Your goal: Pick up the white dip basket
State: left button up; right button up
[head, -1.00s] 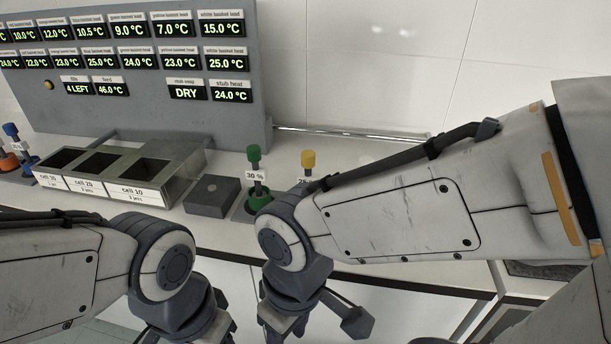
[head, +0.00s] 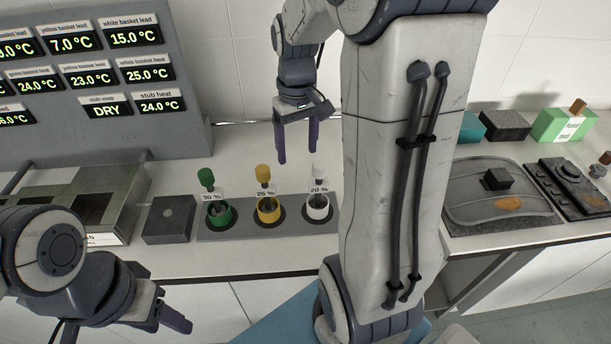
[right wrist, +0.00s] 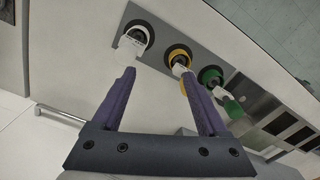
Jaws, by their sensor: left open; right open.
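The white dip basket (head: 318,205) stands upright in the rightmost hole of a grey holder, with a "20 %" tag and a white knob on top. In the right wrist view the white basket (right wrist: 134,40) is at the upper left, beyond the left finger. My right gripper (head: 297,158) is open and empty, fingers down, above the counter behind the yellow and white baskets. It also shows in the right wrist view (right wrist: 160,85). My left gripper (head: 170,318) is low at the left, in front of the counter edge, open and empty.
Yellow (head: 268,208) and green (head: 218,210) baskets stand left of the white one. A dark grey block (head: 168,220) and metal cells (head: 115,205) lie further left. My right arm crosses just right of the white basket. A covered dark tray (head: 500,200) stands further right.

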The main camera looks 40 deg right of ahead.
jog(key=shift+m, duration=0.6)
jog(key=d, duration=0.1)
jog(key=d+r, duration=0.1)
jog(key=d, duration=0.1)
jog(key=d+p, duration=0.1)
jog(key=shift+s+d+r, duration=0.25)
jog(key=shift+d, duration=0.15)
send_over(320, 164)
jog(key=f, duration=0.4)
jog(key=shift+a+f+p, duration=0.25)
jog(key=shift+p, duration=0.1)
jog(key=f, duration=0.1)
jog(key=f+p, duration=0.1)
jog(key=f, duration=0.1)
jog(key=f+p, duration=0.1)
jog(key=f, duration=0.1)
jog(key=shift+d+f, duration=0.15)
jog(key=shift+d, duration=0.1)
jog(key=shift+f, duration=0.35)
pick_arm(q)
notch_tip(320, 164, up, 5)
jog(key=shift+f, duration=0.1)
pick_arm(e)
grip_shut()
